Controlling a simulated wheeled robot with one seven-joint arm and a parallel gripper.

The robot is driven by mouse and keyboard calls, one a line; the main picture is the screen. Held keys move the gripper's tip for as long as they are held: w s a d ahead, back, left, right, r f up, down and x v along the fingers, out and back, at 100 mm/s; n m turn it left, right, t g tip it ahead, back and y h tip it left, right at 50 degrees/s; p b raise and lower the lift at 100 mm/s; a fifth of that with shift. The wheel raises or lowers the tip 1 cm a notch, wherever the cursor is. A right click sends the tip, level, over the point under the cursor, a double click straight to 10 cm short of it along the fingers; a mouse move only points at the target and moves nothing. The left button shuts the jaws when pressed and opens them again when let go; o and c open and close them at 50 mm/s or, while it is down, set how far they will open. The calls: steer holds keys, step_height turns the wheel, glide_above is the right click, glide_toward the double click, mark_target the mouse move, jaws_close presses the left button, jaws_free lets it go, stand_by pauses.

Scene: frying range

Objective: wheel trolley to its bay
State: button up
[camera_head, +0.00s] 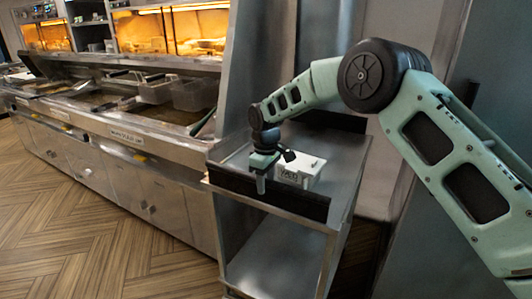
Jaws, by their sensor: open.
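A steel trolley (278,257) stands at the right end of the frying range, with an open shelf space below its top. A black strip (300,202) runs along the front edge of its top. A white lidded box with lettering (301,172) sits on the top. My gripper (261,186) points down at the front edge, just left of the box. It is open, with its fingertips in front of the black strip. I cannot tell whether they touch it. No marked bay can be made out.
The steel frying range (160,165) with its vats and baskets (195,95) runs along the left, close to the trolley. A steel panel (285,60) rises behind the trolley. The wood-patterned floor (90,240) in front of the range is clear.

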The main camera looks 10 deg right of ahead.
step_height(320, 180, up, 14)
steer(key=b, duration=0.1)
steer(key=shift+b, duration=0.3)
steer(key=s+a+r+y, duration=0.1)
steer(key=s+a, duration=0.2)
steer(key=s, duration=0.7)
steer(key=s+a+r, duration=0.1)
steer(key=s+a, duration=0.1)
steer(key=s, duration=0.8)
steer(key=s+d+f+m, duration=0.1)
steer(key=s+d+f, duration=0.1)
steer(key=s, duration=0.6)
steer(key=s+d+f+m, duration=0.1)
steer(key=s+d+f, duration=0.1)
steer(key=s, duration=0.5)
steer(key=s+d+f, duration=0.2)
steer(key=s+d, duration=0.2)
steer(key=s, duration=0.4)
steer(key=shift+s+f+m, duration=0.25)
steer(key=shift+s+m, duration=0.1)
steer(key=shift+m, duration=0.05)
